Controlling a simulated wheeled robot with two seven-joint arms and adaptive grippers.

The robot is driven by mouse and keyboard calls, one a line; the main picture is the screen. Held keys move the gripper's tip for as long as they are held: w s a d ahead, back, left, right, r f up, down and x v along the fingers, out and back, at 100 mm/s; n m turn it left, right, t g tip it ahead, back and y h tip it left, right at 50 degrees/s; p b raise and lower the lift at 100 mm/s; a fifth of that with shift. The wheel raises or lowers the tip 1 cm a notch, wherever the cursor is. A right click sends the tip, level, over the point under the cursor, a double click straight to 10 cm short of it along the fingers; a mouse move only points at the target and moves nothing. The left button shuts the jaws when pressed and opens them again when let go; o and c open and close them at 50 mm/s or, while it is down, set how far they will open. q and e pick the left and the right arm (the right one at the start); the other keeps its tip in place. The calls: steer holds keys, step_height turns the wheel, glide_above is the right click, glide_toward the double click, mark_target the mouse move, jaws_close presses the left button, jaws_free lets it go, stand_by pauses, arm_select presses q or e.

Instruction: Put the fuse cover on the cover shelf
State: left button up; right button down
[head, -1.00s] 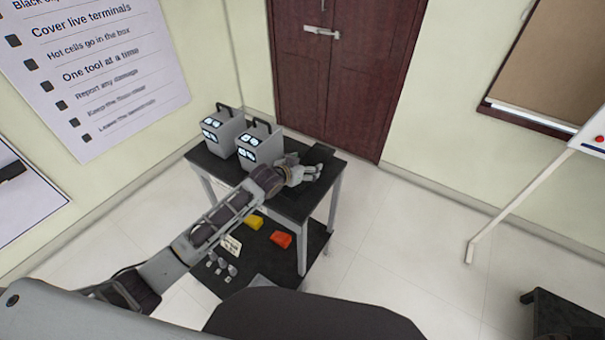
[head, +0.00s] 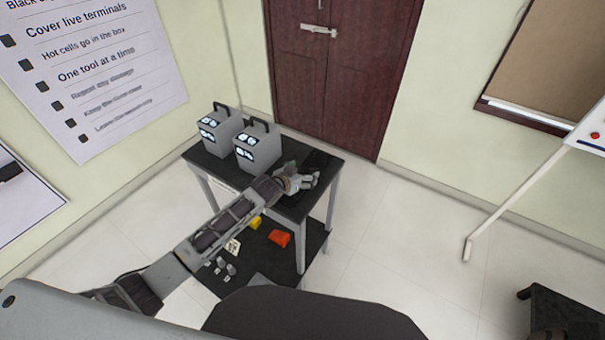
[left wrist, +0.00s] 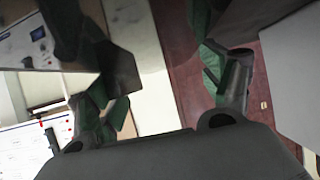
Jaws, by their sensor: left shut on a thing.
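My left gripper (head: 304,184) is over the right part of the black table top (head: 312,208), in front of a dark flat patch (head: 318,159). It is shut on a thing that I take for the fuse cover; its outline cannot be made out. In the left wrist view the fingers (left wrist: 172,85) stand apart, with green pads, and wall and door show between them. The lower shelf (head: 312,240) under the table may be the cover shelf; I cannot tell. My right gripper is not in view.
Two grey cases with handles, a left one (head: 215,135) and a right one (head: 258,150), stand on the table's left. A yellow thing (head: 255,222), an orange thing (head: 279,238), a white card (head: 232,246) and several small grey pieces (head: 223,269) are on the lower shelf.

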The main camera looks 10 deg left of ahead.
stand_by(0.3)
arm_select(q)
steer(key=o, duration=1.2)
steer(key=shift+f, duration=0.1)
steer(key=shift+v, duration=6.05)
steer(key=shift+w, duration=0.1)
